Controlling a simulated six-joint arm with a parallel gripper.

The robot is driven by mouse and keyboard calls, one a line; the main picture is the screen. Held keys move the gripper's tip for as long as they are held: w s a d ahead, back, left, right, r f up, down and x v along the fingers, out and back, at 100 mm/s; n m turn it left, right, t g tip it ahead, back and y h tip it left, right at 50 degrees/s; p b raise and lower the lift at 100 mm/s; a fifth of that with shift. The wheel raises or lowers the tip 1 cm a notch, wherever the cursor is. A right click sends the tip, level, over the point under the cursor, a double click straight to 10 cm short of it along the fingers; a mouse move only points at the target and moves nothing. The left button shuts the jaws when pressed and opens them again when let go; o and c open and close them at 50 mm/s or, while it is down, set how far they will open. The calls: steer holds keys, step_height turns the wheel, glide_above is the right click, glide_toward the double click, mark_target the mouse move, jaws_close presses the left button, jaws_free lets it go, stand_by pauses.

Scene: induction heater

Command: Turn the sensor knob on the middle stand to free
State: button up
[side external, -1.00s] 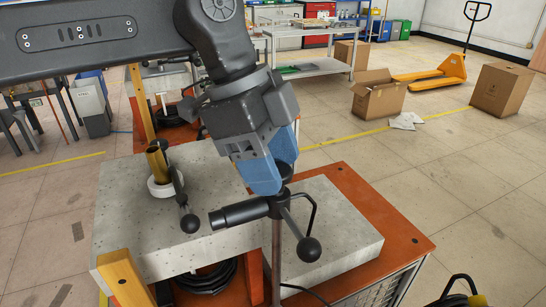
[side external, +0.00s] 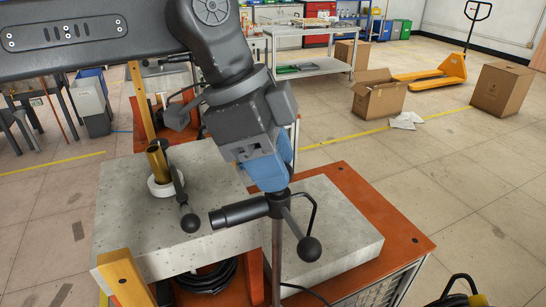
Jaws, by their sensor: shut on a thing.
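The middle stand's grey pole (side external: 277,265) rises in front of the grey stone block. At its top is a black sensor head (side external: 240,212) whose barrel points left. A lever with a black ball end (side external: 310,249) slants down to the right from the head. My gripper (side external: 271,184) points down onto the top of the head, its blue fingers shut on the sensor knob there. The fingers hide the knob, so its setting cannot be read.
A second black ball lever (side external: 190,223) stands left, beside a brass tube (side external: 157,160) in a white ring (side external: 160,188). A black cable loop (side external: 313,212) curves right of the head. The stone block (side external: 340,235) sits on an orange cart (side external: 400,225). Its right part is clear.

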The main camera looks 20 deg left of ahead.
steer(key=n, duration=0.2)
steer(key=n+t, duration=0.1)
steer(key=n, duration=0.1)
steer(key=shift+s+d+r+n+t+y, duration=0.1)
steer(key=shift+s+r+n+t+y, duration=0.05)
steer(key=shift+n+t+y, duration=0.15)
steer(key=n+t+y, duration=0.1)
steer(key=n, duration=0.2)
steer(key=shift+d+n, duration=0.1)
steer(key=shift+n, duration=0.2)
steer(key=n+y, duration=0.1)
steer(key=n, duration=0.2)
steer(key=shift+s+d+n+t, duration=0.1)
steer(key=shift+n+t, duration=0.2)
steer(key=shift+t, duration=0.1)
steer(key=shift+n+y, duration=0.9)
steer(key=shift+n, duration=0.9)
steer(key=o, duration=0.9)
steer(key=v, duration=1.3)
steer(key=shift+s+r, duration=0.2)
steer(key=shift+r, duration=0.05)
